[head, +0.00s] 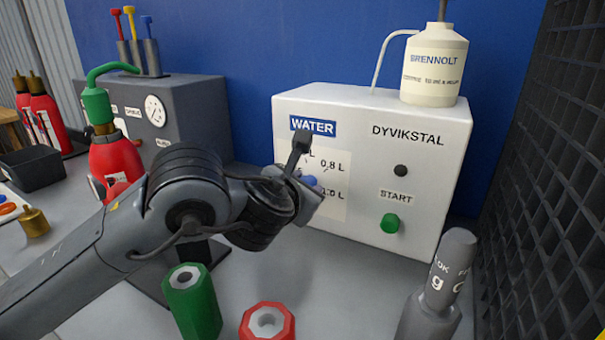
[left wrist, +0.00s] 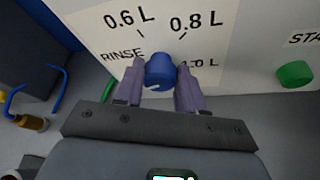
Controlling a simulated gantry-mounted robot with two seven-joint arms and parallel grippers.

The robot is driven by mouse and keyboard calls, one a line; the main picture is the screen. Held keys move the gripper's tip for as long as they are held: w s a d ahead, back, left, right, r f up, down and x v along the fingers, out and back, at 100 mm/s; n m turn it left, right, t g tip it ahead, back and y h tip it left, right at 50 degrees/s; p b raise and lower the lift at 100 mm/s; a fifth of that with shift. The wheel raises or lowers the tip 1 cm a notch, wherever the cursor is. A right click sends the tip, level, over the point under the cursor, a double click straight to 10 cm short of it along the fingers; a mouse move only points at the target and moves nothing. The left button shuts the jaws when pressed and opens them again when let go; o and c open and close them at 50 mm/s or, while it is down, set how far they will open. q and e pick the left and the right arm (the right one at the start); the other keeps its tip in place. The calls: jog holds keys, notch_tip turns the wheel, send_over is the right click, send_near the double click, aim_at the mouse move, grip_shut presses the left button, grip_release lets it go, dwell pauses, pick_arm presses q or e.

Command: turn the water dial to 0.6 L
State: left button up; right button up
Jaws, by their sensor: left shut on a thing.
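The white machine (head: 290,222) carries a WATER panel, and the blue dial (head: 309,181) sits on it, mostly hidden by my left gripper (head: 303,183). In the left wrist view the blue dial (left wrist: 160,70) is between the two fingers of my left gripper (left wrist: 160,85), which is shut on it. The labels 0.6 L (left wrist: 128,18), 0.8 L and 1.0 L and RINSE surround the dial. A small white mark shows on the dial's near side; I cannot tell for sure which label the dial points to. My right gripper is out of view.
A green START button (head: 390,223) is right of the dial. A BRENNOLT bottle (head: 435,65) stands on the machine. A green cylinder (head: 193,305), a red one (head: 268,322) and a grey lettered one (head: 440,285) stand in front. A red extinguisher (head: 112,163) is behind my left arm.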

pick_arm(q)
jog(key=shift+d+f+m+t+y+p, duration=0.1)
jog(key=shift+m+t+y+p, duration=0.25)
jog(key=shift+m+y, duration=0.25)
jog(key=o, duration=1)
jog(key=shift+o, duration=0.2)
jog(key=p+v, duration=0.5)
jog(key=v, duration=0.6)
